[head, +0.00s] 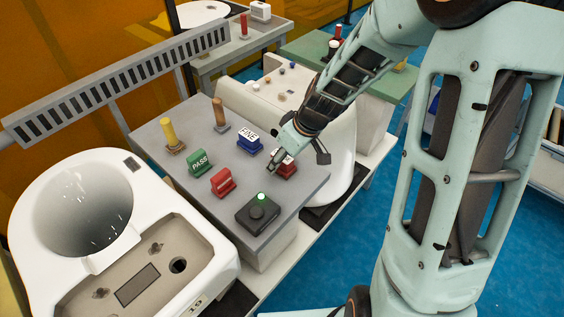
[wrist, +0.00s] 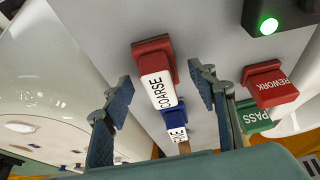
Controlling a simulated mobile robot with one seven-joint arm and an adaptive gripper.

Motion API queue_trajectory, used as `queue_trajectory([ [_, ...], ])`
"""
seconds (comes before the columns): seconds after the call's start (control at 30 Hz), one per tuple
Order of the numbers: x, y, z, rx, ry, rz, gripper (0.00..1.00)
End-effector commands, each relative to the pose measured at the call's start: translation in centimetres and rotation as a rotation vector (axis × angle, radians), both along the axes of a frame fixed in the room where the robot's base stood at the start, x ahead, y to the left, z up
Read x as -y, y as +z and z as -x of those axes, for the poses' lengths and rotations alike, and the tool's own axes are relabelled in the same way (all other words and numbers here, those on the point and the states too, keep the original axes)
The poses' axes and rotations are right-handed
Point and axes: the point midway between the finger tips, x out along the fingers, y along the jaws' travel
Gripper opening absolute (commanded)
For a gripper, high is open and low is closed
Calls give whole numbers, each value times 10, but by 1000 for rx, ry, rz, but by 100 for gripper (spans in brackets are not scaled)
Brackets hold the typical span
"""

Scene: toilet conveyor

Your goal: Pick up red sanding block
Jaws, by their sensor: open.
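The red sanding block (wrist: 152,46) has a white face lettered COARSE and lies between my fingertips in the wrist view, a little beyond them. In the head view the red block (head: 291,172) is partly hidden by my gripper (head: 279,160), which is right over it. My gripper (wrist: 160,80) is open, one finger on each side of the block, with gaps visible. I cannot tell how far above the block the fingertips are.
A blue FINE block (head: 250,143) stands close by on the grey table (head: 180,130). A red REWORK stamp (head: 222,182), a green PASS stamp (head: 199,162) and a black box (head: 257,213) with a lit green button share the table. A white toilet (head: 60,190) stands left.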

Motion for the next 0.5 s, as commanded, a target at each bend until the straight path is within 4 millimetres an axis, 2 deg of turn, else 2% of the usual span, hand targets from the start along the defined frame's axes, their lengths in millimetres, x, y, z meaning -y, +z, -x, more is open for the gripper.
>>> queue_trajectory([
  [0.33,-2,-5,-2,1,0,0,52],
  [0.5,-1,-5,-2,1,0,1,33],
])
